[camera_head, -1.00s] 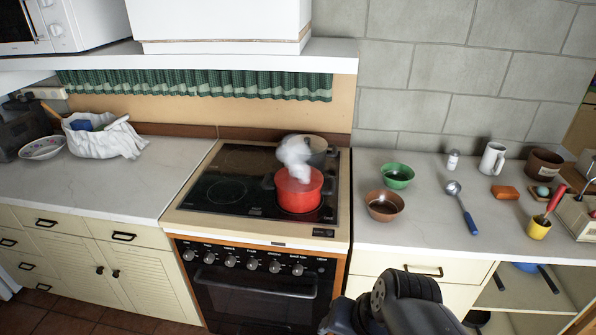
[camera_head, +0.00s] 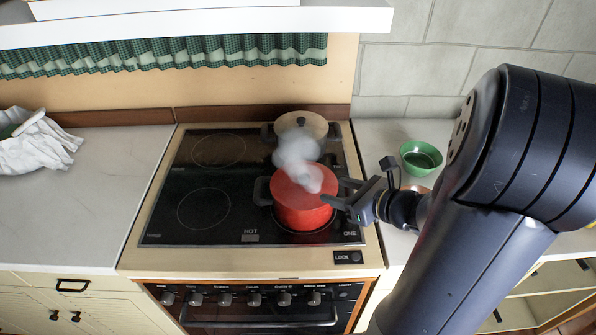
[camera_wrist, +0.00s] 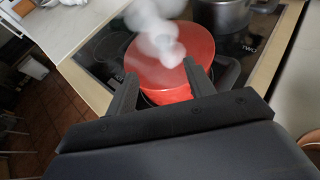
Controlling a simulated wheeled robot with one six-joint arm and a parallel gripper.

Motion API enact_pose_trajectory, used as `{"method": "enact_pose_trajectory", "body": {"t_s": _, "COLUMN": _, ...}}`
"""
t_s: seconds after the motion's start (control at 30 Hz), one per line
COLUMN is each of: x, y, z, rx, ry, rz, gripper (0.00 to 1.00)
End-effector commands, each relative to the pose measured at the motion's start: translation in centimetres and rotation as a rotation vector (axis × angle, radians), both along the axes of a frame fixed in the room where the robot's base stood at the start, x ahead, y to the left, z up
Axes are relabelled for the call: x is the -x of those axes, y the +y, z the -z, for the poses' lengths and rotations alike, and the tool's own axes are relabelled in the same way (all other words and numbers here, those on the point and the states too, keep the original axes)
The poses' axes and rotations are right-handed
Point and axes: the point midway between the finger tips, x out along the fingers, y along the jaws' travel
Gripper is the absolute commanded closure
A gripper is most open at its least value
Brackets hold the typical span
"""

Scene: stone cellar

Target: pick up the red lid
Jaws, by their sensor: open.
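The red lid (camera_head: 303,186) covers a red pot (camera_head: 303,215) on the front right zone of the black glass hob. White steam hides part of the lid's middle and any knob there. My gripper (camera_head: 338,192) is open at the right side of the pot, close to the lid's edge, with its fingers pointing left. In the wrist view, the two fingertips (camera_wrist: 160,79) frame the near side of the red lid (camera_wrist: 178,50). Nothing is between the fingers that I can make out, and I cannot tell whether they touch the pot.
A grey pot with a pale lid (camera_head: 299,127) stands just behind the red one. The hob (camera_head: 210,190) shows "HOT". A green bowl (camera_head: 420,157) and a partly hidden brown bowl stand on the right counter. A white cloth bag (camera_head: 38,142) lies left. The left counter is mostly clear.

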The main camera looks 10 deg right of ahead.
Motion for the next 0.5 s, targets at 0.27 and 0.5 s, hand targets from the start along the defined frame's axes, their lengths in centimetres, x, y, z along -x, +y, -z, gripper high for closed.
{"method": "enact_pose_trajectory", "body": {"t_s": 0.27, "x": -2.3, "y": 1.4, "z": 1.1, "rx": -0.01, "ry": 0.002, "rz": 0.005, "gripper": 0.49}}
{"method": "enact_pose_trajectory", "body": {"t_s": 0.5, "x": -4.2, "y": 2.6, "z": 2.0, "rx": -0.009, "ry": 0.001, "rz": 0.007, "gripper": 0.49}}
